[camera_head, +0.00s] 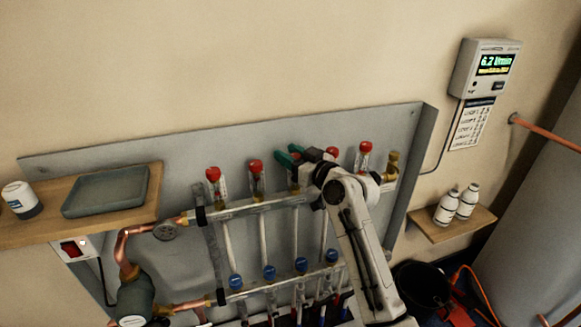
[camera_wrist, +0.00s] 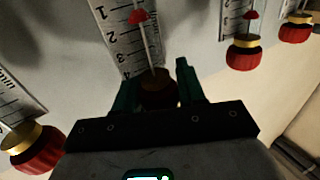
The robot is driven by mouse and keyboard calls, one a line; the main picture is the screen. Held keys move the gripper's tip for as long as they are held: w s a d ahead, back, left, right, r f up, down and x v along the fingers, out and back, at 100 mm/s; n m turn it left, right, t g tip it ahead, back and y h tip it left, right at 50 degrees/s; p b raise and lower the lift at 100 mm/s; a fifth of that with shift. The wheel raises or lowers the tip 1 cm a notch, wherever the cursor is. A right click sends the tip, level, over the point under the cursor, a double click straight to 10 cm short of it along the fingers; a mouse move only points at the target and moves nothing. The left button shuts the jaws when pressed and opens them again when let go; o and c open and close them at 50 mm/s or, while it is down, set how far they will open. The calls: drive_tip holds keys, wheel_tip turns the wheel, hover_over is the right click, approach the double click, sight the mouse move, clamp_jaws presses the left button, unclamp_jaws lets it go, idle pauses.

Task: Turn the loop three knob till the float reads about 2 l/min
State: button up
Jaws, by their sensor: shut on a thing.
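The manifold's row of red-topped flow gauges runs along the upper bar (camera_head: 265,205). My gripper (camera_head: 290,156), with green fingers, is at the third gauge from the left and hides most of it. In the wrist view, my gripper (camera_wrist: 157,88) is shut on a dark, shadowed knob (camera_wrist: 158,82) at the base of a gauge scale (camera_wrist: 122,32). A red float (camera_wrist: 139,16) sits on that scale between the 1 and 2 marks, seemingly nearer 2. The wall meter (camera_head: 493,64) seems to read 6.2.
Neighbouring red knobs stand to the left (camera_wrist: 38,150) and right (camera_wrist: 243,53) of my gripper. Blue caps line the lower bar (camera_head: 275,284). A shelf with a grey tray (camera_head: 105,192) is at left.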

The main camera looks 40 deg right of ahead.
drive_tip(key=n+y+b, duration=0.1)
drive_tip(key=b, duration=0.2)
drive_tip(key=n+y+b, duration=0.1)
drive_tip(key=y+b, duration=0.1)
drive_tip(key=shift+a+g+y+b, duration=0.15)
drive_tip(key=shift+g+y+b, duration=0.15)
drive_tip(key=shift+g+b, duration=0.1)
drive_tip(key=shift+s+n, duration=0.1)
drive_tip(key=shift+n, duration=0.2)
drive_tip(key=o, duration=1)
drive_tip(key=shift+c, duration=0.2)
drive_tip(key=v, duration=1)
drive_tip(key=shift+s+b, duration=0.35)
drive_tip(key=shift+b, duration=0.05)
